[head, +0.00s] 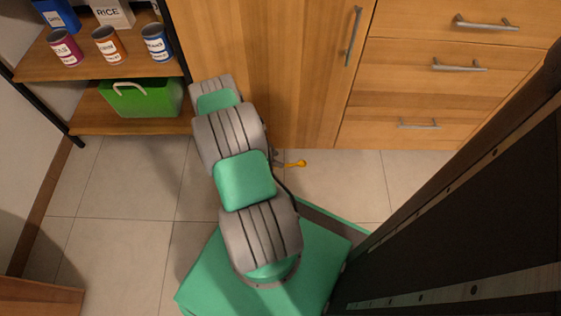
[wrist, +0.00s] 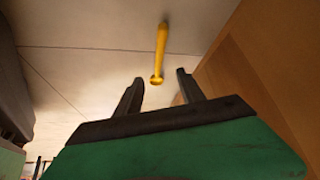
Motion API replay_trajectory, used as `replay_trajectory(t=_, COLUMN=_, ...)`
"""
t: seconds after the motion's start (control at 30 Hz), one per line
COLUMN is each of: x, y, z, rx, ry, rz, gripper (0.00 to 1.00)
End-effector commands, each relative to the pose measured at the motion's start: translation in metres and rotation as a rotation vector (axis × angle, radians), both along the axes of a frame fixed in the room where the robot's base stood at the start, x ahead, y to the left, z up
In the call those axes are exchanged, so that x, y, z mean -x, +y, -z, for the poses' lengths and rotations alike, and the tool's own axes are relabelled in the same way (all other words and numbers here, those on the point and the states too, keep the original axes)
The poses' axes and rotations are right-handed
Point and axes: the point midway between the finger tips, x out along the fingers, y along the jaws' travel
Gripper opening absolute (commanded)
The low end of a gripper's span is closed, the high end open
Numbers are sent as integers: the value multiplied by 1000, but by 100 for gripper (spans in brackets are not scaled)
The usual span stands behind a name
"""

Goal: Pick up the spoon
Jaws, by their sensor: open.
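A yellow spoon (wrist: 161,50) shows in the wrist view, ahead of my gripper, with one end near the gap between the fingers. My gripper (wrist: 160,84) is open, with its two dark fingers apart and nothing between them that I can make out as held. In the head view the spoon (head: 297,163) appears as a small yellow piece over the tiled floor, just right of my arm and close to the cabinet base. Part of the spoon may be hidden there by my arm. My gripper is mostly hidden behind my arm in the head view.
A wooden cabinet (head: 270,60) with drawers (head: 430,100) stands just beyond the spoon. A shelf (head: 85,110) at the left holds cans, a RICE box (head: 112,14) and a green basket (head: 145,100). The tiled floor (head: 120,190) left of my arm is clear.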

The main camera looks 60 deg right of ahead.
Motion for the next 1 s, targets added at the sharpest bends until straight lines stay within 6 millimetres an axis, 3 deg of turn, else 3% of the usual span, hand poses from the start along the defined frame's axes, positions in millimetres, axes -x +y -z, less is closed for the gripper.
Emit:
replay_trajectory(t=0.53, x=34, y=-30, z=69, rx=-1, ry=-1, rz=22, gripper=46)
replay_trajectory(t=0.77, x=34, y=-33, z=68, rx=1, ry=-1, rz=16, gripper=46)
replay_trajectory(t=1.0, x=34, y=-32, z=68, rx=0, ry=0, rz=15, gripper=28)
